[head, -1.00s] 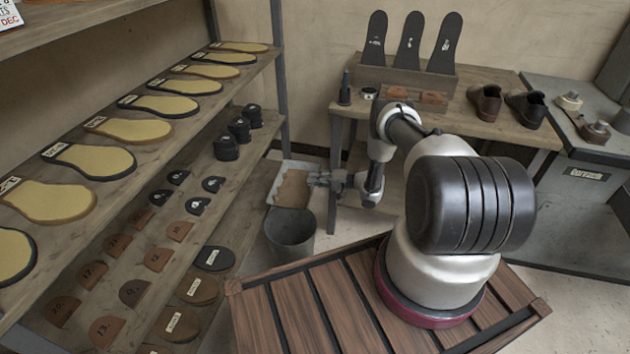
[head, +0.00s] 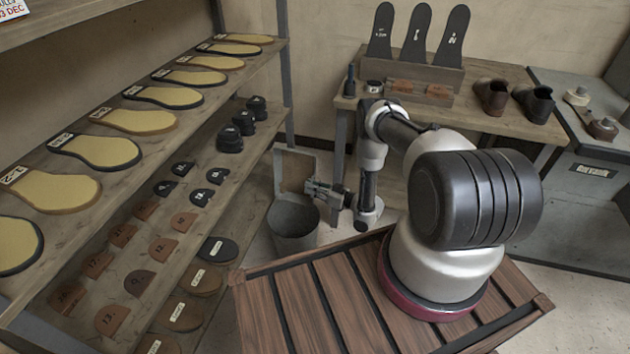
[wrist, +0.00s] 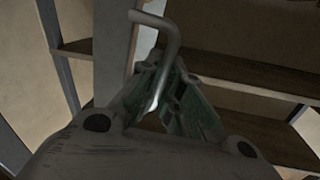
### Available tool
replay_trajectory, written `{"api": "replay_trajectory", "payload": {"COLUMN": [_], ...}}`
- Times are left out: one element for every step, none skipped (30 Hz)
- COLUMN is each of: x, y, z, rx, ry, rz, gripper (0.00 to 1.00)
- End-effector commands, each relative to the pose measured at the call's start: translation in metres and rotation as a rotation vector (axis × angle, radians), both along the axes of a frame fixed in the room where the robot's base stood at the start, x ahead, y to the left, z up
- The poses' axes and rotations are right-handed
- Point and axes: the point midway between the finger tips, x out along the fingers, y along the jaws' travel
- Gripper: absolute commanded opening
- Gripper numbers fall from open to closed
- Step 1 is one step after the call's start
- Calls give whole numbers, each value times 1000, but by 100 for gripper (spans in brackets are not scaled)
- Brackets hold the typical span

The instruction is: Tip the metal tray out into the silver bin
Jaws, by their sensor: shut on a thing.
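The metal tray (head: 283,172) is grey, with a brown area on the face towards the head camera. It stands steeply tilted over the back of the silver bin (head: 294,240), its lower edge near the rim. I cannot tell whether the brown is loose contents. The bin stands upright on the floor, and its inside is dark. My gripper (head: 314,190) is at the tray's right side, above the bin's right rim, shut on the tray. In the wrist view a bent metal rod (wrist: 171,40), seemingly the tray's handle, runs between my gripper's greenish fingers (wrist: 172,95).
Shelves (head: 150,125) with soles and heel pieces stand close left of the bin. A workbench (head: 470,115) with shoes and upright black soles is behind my arm. A slatted wooden platform (head: 300,305) lies in front. Little floor is free around the bin.

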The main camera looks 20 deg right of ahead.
Motion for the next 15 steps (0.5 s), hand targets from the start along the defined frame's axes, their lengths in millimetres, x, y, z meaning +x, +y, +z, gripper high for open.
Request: {"api": "replay_trajectory", "payload": {"x": [-5,-8,-12,-15,-18,-21,-24,-27,-30,-33,-35,-38,-40,-42,-44], "y": [4,6,8,10,12,15,17,19,21,23,25,27,28,30,31], "z": [-4,-6,-9,-11,-13,-16,-18,-19,-22,-24,-25,-27,-29,-31,-32], "rx": [-20,-35,-56,-71,-86,-107,-122,-136,-157,-171,-184,-201,-212,-224,-238], "ry": [-30,-52,-79,-101,-123,-151,-173,-194,-222,-241,-261,-285,-301,-316,-335], "rz": [0,1,1,1,1,2,2,2,1,2,1,1,0,0,1], "gripper": [0,0,0,0,0,0,0,0,0,0,0,0,0,0,0]}}
